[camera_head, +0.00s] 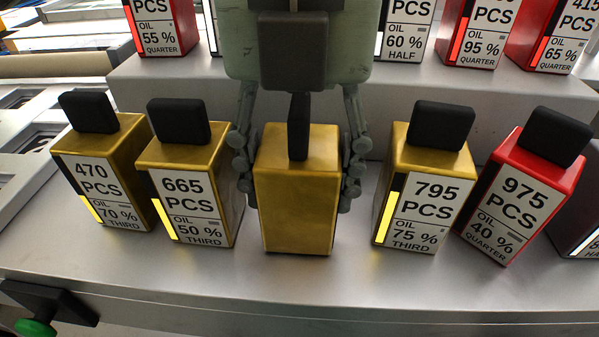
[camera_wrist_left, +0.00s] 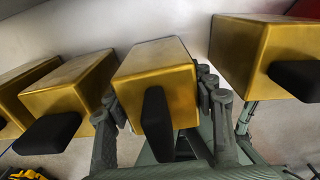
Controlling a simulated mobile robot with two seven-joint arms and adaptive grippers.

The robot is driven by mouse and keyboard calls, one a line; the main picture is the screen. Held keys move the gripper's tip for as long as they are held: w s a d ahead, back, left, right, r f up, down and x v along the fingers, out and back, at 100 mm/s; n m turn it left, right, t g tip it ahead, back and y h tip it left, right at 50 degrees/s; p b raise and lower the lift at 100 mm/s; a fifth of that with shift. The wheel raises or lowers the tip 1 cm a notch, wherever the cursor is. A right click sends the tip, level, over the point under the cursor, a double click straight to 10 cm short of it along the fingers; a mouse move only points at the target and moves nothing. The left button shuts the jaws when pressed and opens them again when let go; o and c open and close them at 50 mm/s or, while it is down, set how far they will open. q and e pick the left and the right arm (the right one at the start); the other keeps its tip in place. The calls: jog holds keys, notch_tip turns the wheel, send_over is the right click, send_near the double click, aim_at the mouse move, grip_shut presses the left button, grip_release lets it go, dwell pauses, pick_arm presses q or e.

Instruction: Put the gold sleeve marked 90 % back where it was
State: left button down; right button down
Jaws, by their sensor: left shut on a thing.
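A gold sleeve (camera_head: 298,215) with a black tab on top is in the middle of the front row in the head view. The face towards the head camera is plain gold; no label or 90 % mark shows. My left gripper (camera_head: 298,185) comes from behind and above, with a finger on each side of this sleeve, shut on it. The sleeve is upright, on or just above the lower step; I cannot tell if it touches. It also shows in the left wrist view (camera_wrist_left: 158,75). My right gripper is not in view.
Gold sleeves marked 70 % (camera_head: 105,175) and 50 % (camera_head: 190,195) stand to the left. A gold 75 % sleeve (camera_head: 425,200) and a red 40 % sleeve (camera_head: 520,190) stand to the right. More sleeves stand on the upper step (camera_head: 500,95) behind. Narrow gaps flank the held sleeve.

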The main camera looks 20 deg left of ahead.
aim_at(299, 103)
pick_arm(q)
jog(key=shift+f, duration=0.1)
jog(key=c, duration=0.9)
grip_release()
jog(key=shift+o, duration=0.2)
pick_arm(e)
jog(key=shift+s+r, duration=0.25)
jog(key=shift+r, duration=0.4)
pick_arm(q)
jog(key=shift+r, duration=0.35)
notch_tip(299, 103, up, 11)
jog(key=shift+f+p, duration=0.1)
jog(key=shift+p, duration=0.25)
jog(key=shift+r, duration=0.4)
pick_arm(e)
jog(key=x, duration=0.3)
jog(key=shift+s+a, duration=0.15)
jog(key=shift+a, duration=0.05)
